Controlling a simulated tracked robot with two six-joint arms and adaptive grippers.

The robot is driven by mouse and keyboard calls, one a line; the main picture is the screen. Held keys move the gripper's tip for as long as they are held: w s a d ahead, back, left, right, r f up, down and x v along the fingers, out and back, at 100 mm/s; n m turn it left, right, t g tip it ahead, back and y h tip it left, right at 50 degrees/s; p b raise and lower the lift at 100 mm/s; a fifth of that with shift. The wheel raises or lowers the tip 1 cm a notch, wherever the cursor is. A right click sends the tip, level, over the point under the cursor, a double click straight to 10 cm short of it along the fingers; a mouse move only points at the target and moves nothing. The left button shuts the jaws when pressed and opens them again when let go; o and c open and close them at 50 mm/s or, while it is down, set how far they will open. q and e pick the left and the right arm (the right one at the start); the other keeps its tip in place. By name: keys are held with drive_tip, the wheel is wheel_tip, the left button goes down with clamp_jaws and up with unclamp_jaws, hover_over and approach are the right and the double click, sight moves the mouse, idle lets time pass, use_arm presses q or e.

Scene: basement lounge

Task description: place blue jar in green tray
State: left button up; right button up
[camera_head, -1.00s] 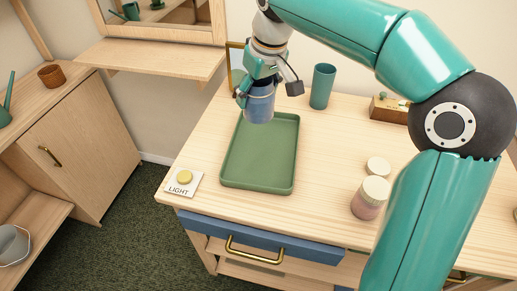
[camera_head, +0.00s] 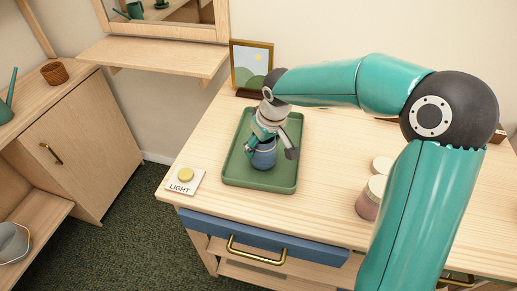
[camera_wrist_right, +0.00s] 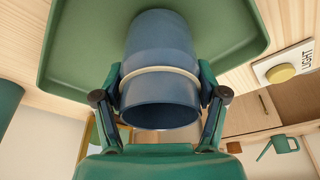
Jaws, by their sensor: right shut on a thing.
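The blue jar (camera_head: 264,159) is within the outline of the green tray (camera_head: 238,173), near its middle. It looks roughly upright, and I cannot tell whether its base touches the tray floor. My right gripper (camera_head: 265,145) comes down from above and is shut on the jar. In the right wrist view the jar (camera_wrist_right: 160,60), with a pale band, sits between both fingers, and the tray (camera_wrist_right: 70,60) lies beyond it. The gripper hides the jar's upper part in the head view. My left gripper is not in view.
A light switch pad (camera_head: 185,180) with a yellow button lies left of the tray. A pink jar with a pale lid (camera_head: 371,197) and another pale lid (camera_head: 381,165) stand to the right, by my arm. A framed picture (camera_head: 252,65) stands behind. Bare table lies right of the tray.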

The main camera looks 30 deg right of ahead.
drive_tip(key=shift+f, duration=0.5)
drive_tip(key=shift+f, duration=0.1)
drive_tip(key=o, duration=1.3)
drive_tip(key=shift+c, duration=0.2)
drive_tip(key=v, duration=1.2)
drive_tip(key=shift+s+p, duration=0.1)
drive_tip(key=shift+p, duration=0.3)
